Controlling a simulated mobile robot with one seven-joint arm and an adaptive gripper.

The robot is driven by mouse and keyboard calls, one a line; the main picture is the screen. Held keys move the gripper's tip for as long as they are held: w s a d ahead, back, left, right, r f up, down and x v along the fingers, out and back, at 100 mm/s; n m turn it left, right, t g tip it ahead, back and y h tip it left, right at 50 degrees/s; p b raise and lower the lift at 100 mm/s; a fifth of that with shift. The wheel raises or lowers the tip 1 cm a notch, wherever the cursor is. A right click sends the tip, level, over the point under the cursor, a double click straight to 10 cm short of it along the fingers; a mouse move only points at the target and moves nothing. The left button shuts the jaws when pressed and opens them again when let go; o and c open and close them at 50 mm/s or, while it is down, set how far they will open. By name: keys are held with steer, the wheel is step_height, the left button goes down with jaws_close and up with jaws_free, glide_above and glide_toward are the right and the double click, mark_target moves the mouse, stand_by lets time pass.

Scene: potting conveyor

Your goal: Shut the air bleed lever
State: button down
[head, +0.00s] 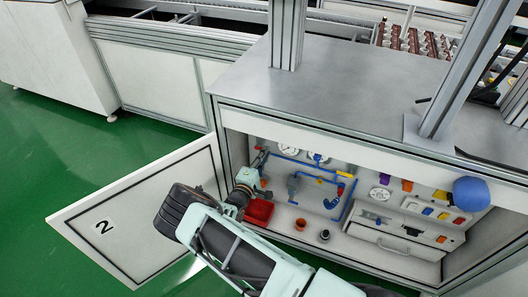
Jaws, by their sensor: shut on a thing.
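My arm reaches into the open cabinet (335,235) from the front left. My gripper (262,184) is at the left end of the blue pipework (285,157), just above a red bin (258,212). It is shut on a small part there, which I take to be the air bleed lever. The gripper and wrist hide most of that part, so its angle cannot be told. A red fitting (262,150) shows just above the gripper. A yellow lever (320,180) and a red-and-yellow part (345,175) sit farther right on the pipes.
The cabinet door (145,215), marked 2, stands open at the left. An orange cup (301,224) and a dark cup (324,235) stand on the cabinet floor. Gauges and a switch panel (430,210) are at the right. A blue ball-like thing (471,193) is at the front right.

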steer(key=shift+f+m, duration=0.35)
steer(key=shift+m, duration=0.35)
steer(key=c, duration=2)
jaws_free()
steer(key=v, duration=1.2)
steer(key=shift+r, duration=0.1)
